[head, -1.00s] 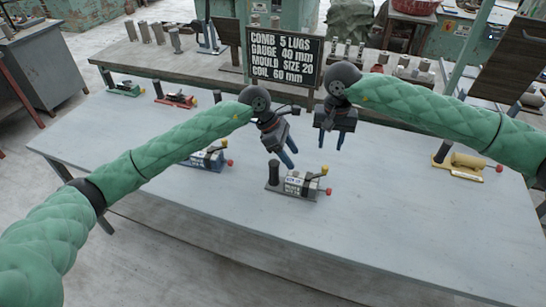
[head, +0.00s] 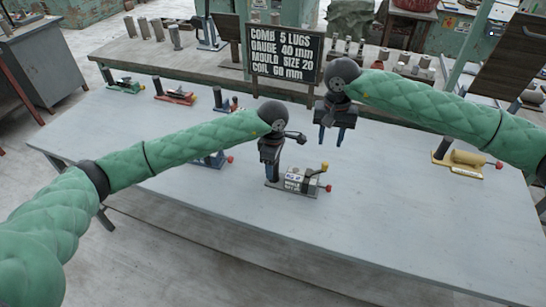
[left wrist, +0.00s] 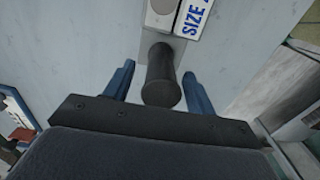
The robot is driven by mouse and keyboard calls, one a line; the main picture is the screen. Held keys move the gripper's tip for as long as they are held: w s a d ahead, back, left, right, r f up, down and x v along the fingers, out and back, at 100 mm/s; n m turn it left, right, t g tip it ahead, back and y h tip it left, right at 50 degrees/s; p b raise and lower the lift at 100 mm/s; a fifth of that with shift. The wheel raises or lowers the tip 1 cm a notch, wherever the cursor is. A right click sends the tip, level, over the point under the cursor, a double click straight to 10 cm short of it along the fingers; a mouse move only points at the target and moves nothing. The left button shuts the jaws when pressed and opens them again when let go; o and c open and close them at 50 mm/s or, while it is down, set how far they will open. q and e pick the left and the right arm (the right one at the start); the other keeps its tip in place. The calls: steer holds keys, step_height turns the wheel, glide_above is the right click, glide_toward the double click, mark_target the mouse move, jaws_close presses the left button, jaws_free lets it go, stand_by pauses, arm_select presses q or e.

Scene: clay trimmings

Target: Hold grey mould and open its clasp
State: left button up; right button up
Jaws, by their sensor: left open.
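The grey mould (head: 298,181) stands on its base on the pale table, with a yellow knob at its top and a red-tipped lever (head: 327,188) at its right. In the left wrist view its dark upright post (left wrist: 160,78) and size label (left wrist: 193,18) show. My left gripper (head: 273,176) is open, pointing down, with its blue fingers on either side of the post, apart from it in the wrist view. It hides the post in the head view. My right gripper (head: 331,139) hangs open and empty above the table, behind and to the right of the mould.
A blue mould (head: 212,160) stands to the left, partly behind my left arm. A yellow mould (head: 466,160) stands at the right. Red (head: 175,97) and green (head: 125,86) ones stand at the back left. A black sign (head: 284,56) rises behind. The table front is clear.

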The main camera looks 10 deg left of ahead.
arm_select(q)
steer(key=shift+f, duration=1.55)
